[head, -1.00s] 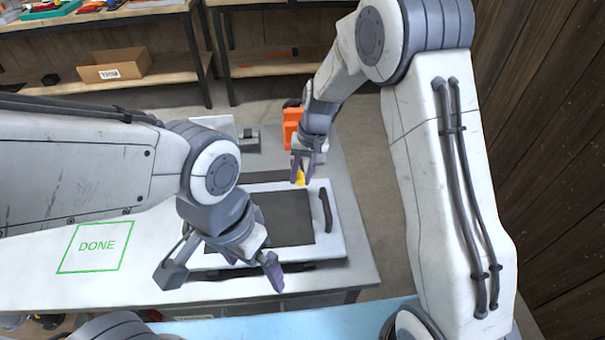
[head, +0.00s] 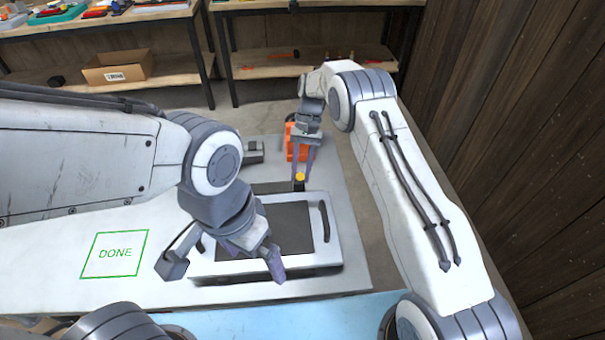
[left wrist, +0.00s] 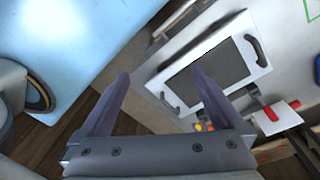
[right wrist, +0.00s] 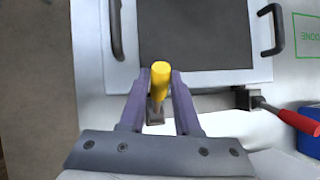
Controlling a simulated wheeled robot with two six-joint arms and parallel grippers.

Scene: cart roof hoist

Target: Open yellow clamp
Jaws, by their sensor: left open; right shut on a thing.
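The yellow clamp's handle (head: 300,177) stands by the far edge of the white panel (head: 208,268), which has a dark middle and dark handles. My right gripper (right wrist: 160,72) is shut on the yellow handle (right wrist: 160,82), with one finger on each side. The handle looks roughly upright and swung off the panel's edge. Its foot is partly hidden by the fingers. A bit of yellow also shows in the left wrist view (left wrist: 199,127). My left gripper (head: 222,266) is open and empty above the panel's near left side.
A red-handled clamp (right wrist: 298,121) sits by the same panel edge. An orange thing (head: 291,140) stands behind the yellow clamp. A green DONE square (head: 114,254) marks the bare table at left. A cardboard box (head: 118,68) is on the back shelf.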

